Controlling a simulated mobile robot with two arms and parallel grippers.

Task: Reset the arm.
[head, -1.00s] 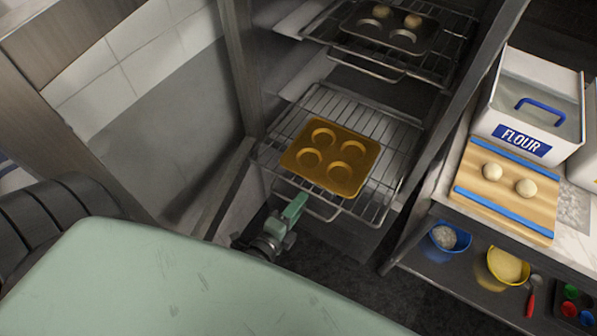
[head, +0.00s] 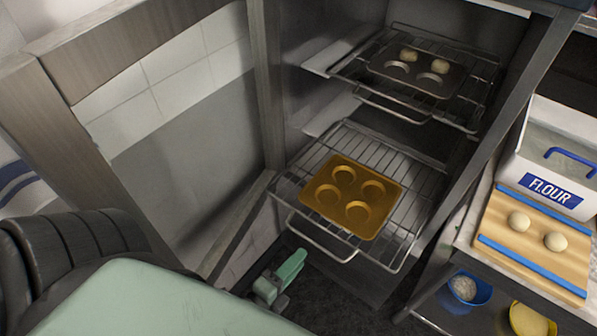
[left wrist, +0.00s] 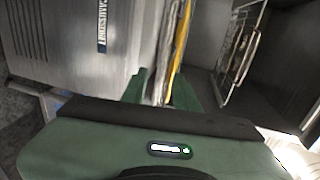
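My left gripper (head: 285,273) is low in the middle of the head view, just below and in front of the lower rack's handle (head: 318,250), with a small gap showing. In the left wrist view its two green fingers (left wrist: 161,92) stand apart with nothing clearly held between them. The wire rack and a yellow tray edge (left wrist: 178,55) show beyond the fingers. My right gripper is not in view.
A golden tray (head: 351,197) with round hollows lies on the lower rack (head: 420,195). A dark tray (head: 418,74) with dough balls is on the upper rack. An open door (head: 190,150) stands left. A flour bin (head: 545,170) and a dough board (head: 535,255) are right.

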